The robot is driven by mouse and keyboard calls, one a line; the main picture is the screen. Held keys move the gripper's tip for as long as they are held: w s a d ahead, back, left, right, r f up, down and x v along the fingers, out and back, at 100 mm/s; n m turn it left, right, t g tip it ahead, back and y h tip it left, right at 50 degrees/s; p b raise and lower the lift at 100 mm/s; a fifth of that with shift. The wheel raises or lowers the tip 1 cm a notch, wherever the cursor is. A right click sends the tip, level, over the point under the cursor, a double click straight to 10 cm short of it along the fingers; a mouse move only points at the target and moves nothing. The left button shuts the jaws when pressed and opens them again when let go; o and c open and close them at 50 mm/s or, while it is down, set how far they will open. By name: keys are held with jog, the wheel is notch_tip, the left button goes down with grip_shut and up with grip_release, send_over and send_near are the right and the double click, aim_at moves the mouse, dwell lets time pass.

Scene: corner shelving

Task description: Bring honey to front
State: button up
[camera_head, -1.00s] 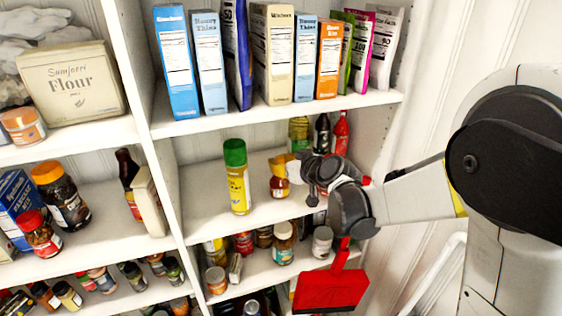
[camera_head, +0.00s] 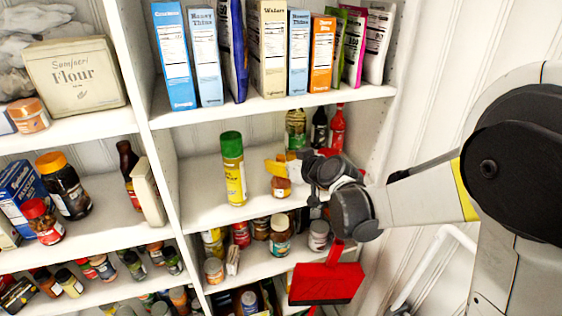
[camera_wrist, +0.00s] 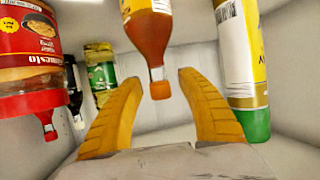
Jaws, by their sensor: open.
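The honey is an amber bottle with an orange cap. In the wrist view, where everything appears upside down, the honey (camera_wrist: 149,38) is in line with the gap between my two yellow fingers. Both fingers look clear of it. My gripper (camera_wrist: 160,78) is open. In the head view the honey (camera_head: 281,188) stands on the middle shelf, its upper part hidden by a yellow finger. My gripper (camera_head: 290,168) is at its upper right there, and its other finger is hard to make out.
A green-capped yellow canister (camera_head: 234,170) stands left of the honey; it also shows close to a finger in the wrist view (camera_wrist: 243,70). A red-lidded jar (camera_wrist: 32,60) is on the other side. Bottles (camera_head: 319,128) stand behind. Boxes (camera_head: 272,50) fill the shelf above.

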jog(key=v, duration=1.2)
